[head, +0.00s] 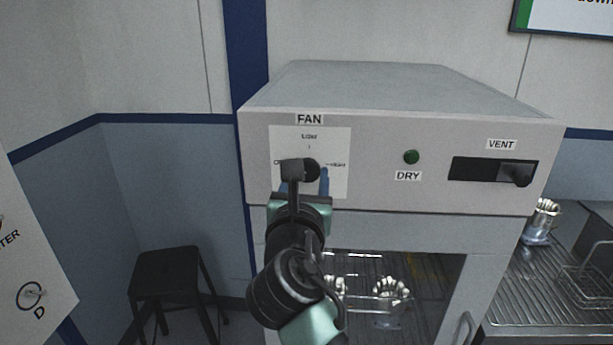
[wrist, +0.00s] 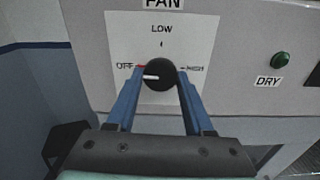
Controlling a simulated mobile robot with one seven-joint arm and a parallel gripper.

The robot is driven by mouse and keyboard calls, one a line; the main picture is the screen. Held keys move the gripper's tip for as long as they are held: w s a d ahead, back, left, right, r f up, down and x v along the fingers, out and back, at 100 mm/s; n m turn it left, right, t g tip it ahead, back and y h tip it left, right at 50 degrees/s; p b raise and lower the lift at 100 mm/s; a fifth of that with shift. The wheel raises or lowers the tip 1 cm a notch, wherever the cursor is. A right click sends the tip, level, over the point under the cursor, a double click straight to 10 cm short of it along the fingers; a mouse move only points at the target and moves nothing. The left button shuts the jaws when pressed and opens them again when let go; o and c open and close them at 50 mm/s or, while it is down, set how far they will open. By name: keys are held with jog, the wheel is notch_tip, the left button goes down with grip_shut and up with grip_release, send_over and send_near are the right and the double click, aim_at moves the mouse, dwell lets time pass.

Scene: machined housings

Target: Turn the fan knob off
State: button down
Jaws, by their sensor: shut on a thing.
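The fan knob (wrist: 160,75) is a round black knob with a white pointer mark. It sits on a white plate marked OFF, LOW and HIGH under the FAN label. In the wrist view the white mark points left, slightly below the OFF mark. The knob also shows in the head view (head: 312,171), partly hidden by my arm. My gripper (wrist: 157,84) is shut on the knob, with one blue finger at its left side and one at its right. In the head view my gripper (head: 308,182) is in front of the plate.
The grey cabinet (head: 380,120) also has a green DRY light (head: 411,157) and a black VENT slider (head: 516,175) to the right. Below is a glass-fronted chamber with metal parts (head: 391,290) on a rack. A dark stool (head: 168,270) stands at left.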

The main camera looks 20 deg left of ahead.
jog(key=shift+f+n, duration=0.15)
jog(key=shift+n, duration=0.25)
jog(key=shift+c, duration=1.5)
grip_release()
jog(key=b+v, duration=0.4)
jog(key=v, duration=0.9)
jog(key=shift+r, duration=0.25)
